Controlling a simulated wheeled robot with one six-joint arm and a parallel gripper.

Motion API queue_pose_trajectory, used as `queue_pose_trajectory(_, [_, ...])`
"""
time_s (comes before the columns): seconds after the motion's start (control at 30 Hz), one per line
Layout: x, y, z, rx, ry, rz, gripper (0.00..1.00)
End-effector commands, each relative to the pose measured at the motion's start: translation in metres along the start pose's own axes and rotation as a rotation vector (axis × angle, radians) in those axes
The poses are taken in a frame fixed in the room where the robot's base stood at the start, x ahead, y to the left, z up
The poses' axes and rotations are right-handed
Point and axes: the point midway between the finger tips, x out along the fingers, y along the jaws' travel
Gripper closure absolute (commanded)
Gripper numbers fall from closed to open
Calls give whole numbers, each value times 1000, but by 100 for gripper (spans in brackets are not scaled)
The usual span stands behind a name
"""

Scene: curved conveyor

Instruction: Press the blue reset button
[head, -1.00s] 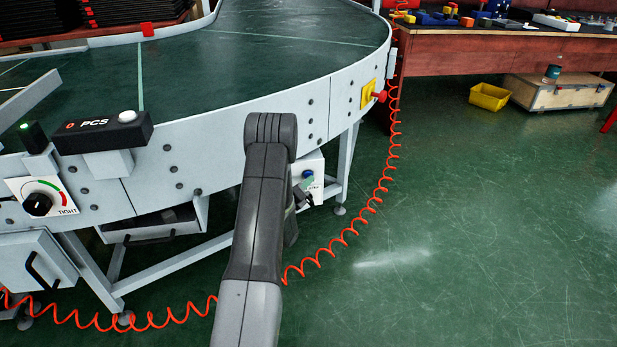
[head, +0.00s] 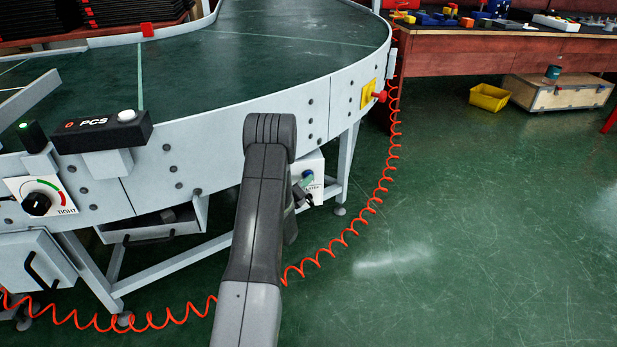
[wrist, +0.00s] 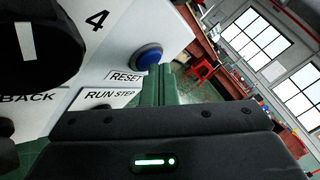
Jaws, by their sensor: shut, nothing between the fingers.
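The blue reset button (wrist: 147,57) is a round dome on a white panel, above a label reading RESET (wrist: 125,76) in the wrist view. In the head view the blue button (head: 308,174) shows small on a white box under the conveyor edge, right of my arm. My gripper (wrist: 160,82) is shut and empty, its fingers just below and right of the button in the wrist view. In the head view my gripper (head: 304,193) is close in front of the box, partly hidden by my arm. I cannot tell whether it touches the button.
A black knob (wrist: 35,40) and a RUN STEP label (wrist: 110,96) share the panel. A red emergency button (head: 379,96) sits on the conveyor side (head: 330,100). A coiled orange hose (head: 352,232) hangs down to the floor.

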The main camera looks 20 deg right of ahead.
Motion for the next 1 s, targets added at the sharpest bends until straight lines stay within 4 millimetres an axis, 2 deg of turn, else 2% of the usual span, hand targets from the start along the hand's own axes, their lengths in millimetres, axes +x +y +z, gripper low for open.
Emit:
queue_pose_trajectory(0.33, [-10, -8, -7, -1, 0, 0, 100])
queue_pose_trajectory(0.73, [-13, -10, -10, 0, 0, 0, 100])
queue_pose_trajectory(1.0, [-31, -23, -23, -1, 1, 0, 100])
